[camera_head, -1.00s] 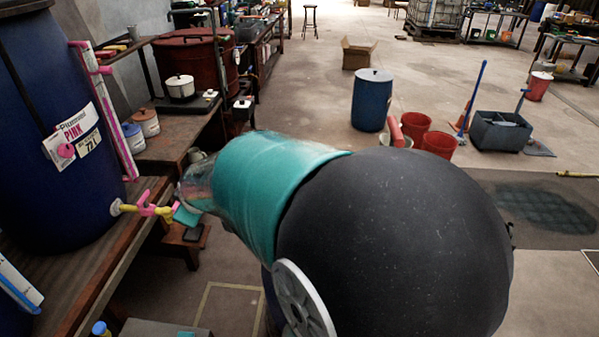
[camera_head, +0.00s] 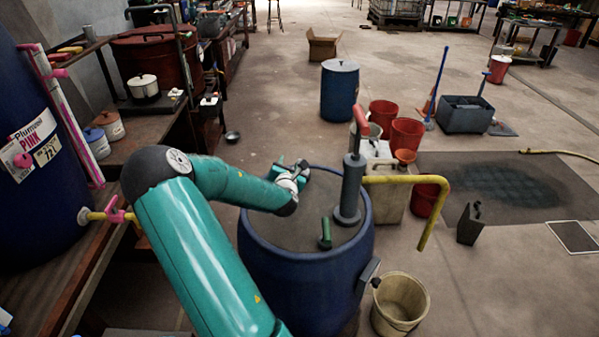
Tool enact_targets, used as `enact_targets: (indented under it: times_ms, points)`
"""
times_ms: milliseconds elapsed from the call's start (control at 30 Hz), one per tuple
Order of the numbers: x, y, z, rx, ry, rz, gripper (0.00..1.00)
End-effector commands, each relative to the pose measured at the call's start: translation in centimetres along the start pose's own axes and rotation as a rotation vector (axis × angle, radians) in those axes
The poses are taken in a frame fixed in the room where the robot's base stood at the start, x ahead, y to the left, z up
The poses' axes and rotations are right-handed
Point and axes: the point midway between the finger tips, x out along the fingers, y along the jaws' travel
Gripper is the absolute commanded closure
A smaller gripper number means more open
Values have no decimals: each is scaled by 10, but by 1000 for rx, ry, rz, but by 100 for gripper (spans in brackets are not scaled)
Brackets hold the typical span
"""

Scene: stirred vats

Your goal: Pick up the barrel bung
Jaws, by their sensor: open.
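A small green piece with a raised grip, which looks like the barrel bung (camera_head: 325,236), sits on the near part of the top of a large blue barrel (camera_head: 300,288). My gripper (camera_head: 291,176) is over the far left part of the barrel top, behind and left of the bung and apart from it. It is open, with nothing seen in it. My wrist partly hides its fingers, so I cannot tell its height above the top.
A grey hand pump (camera_head: 351,185) with a red handle and yellow spout stands on the barrel, right of the bung. A cream bucket (camera_head: 400,302) stands at the barrel's lower right. A blue vat (camera_head: 35,190) and wooden bench flank my left.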

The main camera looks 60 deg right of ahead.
Motion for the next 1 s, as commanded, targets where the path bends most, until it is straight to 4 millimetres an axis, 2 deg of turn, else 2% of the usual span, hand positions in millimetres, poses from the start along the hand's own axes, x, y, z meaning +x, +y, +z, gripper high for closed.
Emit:
enact_targets:
  times_ms: [33,100,300,467,800,1000]
  points:
    - [6,-13,2,-104,-28,15,58]
    - [11,-22,8,-233,-67,42,58]
    - [17,-33,14,-424,-124,85,58]
    - [19,-41,-1,-434,-125,87,58]
    - [28,-68,-59,-430,-125,85,58]
    - [46,-64,-55,-428,-127,87,58]
